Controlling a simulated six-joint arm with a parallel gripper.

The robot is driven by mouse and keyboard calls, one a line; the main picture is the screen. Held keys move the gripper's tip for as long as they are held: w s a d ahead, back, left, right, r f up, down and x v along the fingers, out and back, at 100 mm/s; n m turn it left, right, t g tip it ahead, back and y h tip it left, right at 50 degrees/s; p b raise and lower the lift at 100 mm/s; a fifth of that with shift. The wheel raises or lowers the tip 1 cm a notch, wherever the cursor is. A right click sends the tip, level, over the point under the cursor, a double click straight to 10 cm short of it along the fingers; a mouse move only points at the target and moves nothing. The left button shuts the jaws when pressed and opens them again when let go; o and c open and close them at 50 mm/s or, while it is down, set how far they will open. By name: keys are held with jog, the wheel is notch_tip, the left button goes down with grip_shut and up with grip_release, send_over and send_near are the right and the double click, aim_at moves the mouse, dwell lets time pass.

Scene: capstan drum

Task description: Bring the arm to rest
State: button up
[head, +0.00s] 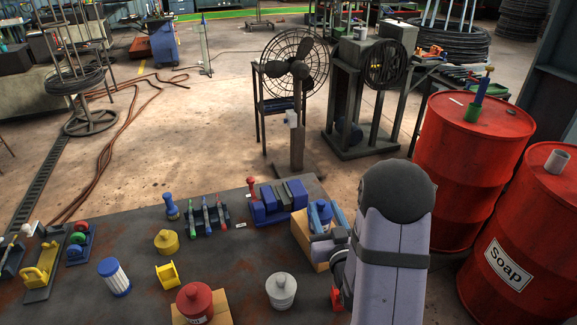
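My arm stands at the lower right in the head view, with its dark rounded joint and pale lilac link over the right edge of the dark workbench (235,250). My gripper (328,214) shows left of that link, above or in front of a cardboard box (303,228). The arm link hides part of the wrist and the bench's right end.
Red drums (472,165) stand right; a fan (295,70) stands behind.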

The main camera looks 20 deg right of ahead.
jog(key=r+n+p, duration=0.1)
jog(key=r, duration=0.1)
jog(key=w+r+n+g+p, duration=0.1)
jog(key=r+n+p, duration=0.1)
jog(key=w+r+n+p, duration=0.1)
jog(key=r+p, duration=0.1)
jog(key=shift+w+r+y, duration=0.1)
jog(key=shift+r+y, duration=0.15)
jog(key=shift+y, duration=0.05)
jog(key=n+g+p, duration=0.1)
jog(key=a+n+g+p, duration=0.1)
jog(key=n, duration=0.1)
jog(key=shift+a+g+y+p, duration=0.2)
jog(key=shift+g+y+p, duration=0.1)
jog(key=shift+g+p, duration=0.1)
jog(key=s+a+f+m+g+b, duration=0.2)
jog(key=s+a+f+g+b, duration=0.2)
jog(key=s, duration=0.9)
jog(key=s+a+f+m+g+y+b, duration=0.1)
jog(key=s+a+f+m+g+b, duration=0.2)
jog(key=s+a+f+g, duration=0.6)
jog(key=s, duration=0.3)
jog(key=shift+s+f+y+b, duration=0.2)
jog(key=shift+s+y+b, duration=0.1)
jog(key=shift+s+b, duration=0.05)
